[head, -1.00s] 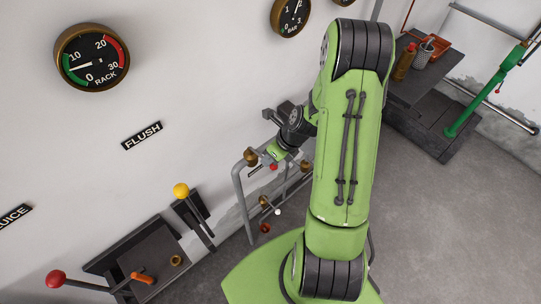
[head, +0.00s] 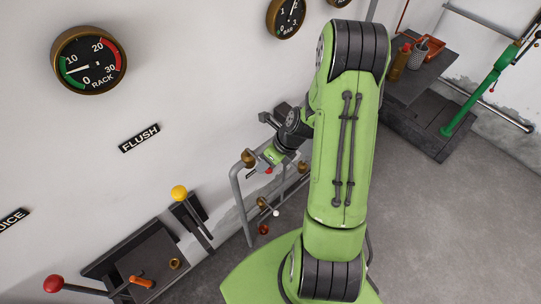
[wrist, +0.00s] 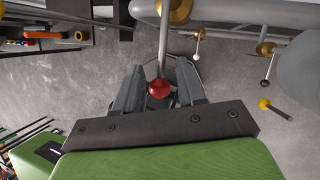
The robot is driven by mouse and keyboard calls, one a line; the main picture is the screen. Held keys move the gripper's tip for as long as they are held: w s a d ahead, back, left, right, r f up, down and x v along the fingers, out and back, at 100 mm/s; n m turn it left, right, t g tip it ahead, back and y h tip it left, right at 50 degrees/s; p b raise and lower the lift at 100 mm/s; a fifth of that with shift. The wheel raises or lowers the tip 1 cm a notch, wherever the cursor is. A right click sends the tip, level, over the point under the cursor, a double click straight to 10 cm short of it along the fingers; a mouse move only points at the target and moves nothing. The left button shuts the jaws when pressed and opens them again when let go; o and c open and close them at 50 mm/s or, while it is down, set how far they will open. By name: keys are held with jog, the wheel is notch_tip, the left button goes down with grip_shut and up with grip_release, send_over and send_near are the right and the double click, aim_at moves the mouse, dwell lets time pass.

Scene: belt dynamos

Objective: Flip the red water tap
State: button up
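The red water tap is a thin metal lever with a red ball knob (wrist: 158,88), hanging from a brass fitting on a pipe at the top of the wrist view. A small red knob (head: 268,170) also shows at my gripper in the head view. My gripper (wrist: 160,85) has its two dark fingers apart, one on each side of the red knob. I see a small gap beside the knob, and cannot tell whether either finger touches it.
Other levers hang nearby, with white (wrist: 202,34), black (wrist: 265,83) and yellow (wrist: 264,103) tips. A grey pipe frame (head: 238,190) stands by the wall. A dark workbench (head: 412,80) is at the upper right. The floor to the right is clear.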

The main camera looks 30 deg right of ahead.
jog(key=p+v, duration=0.1)
jog(key=v, duration=1.4)
jog(key=shift+s+r+p, duration=0.2)
jog(key=shift+s+p, duration=0.05)
jog(key=shift+p, duration=0.05)
jog(key=shift+a, duration=0.1)
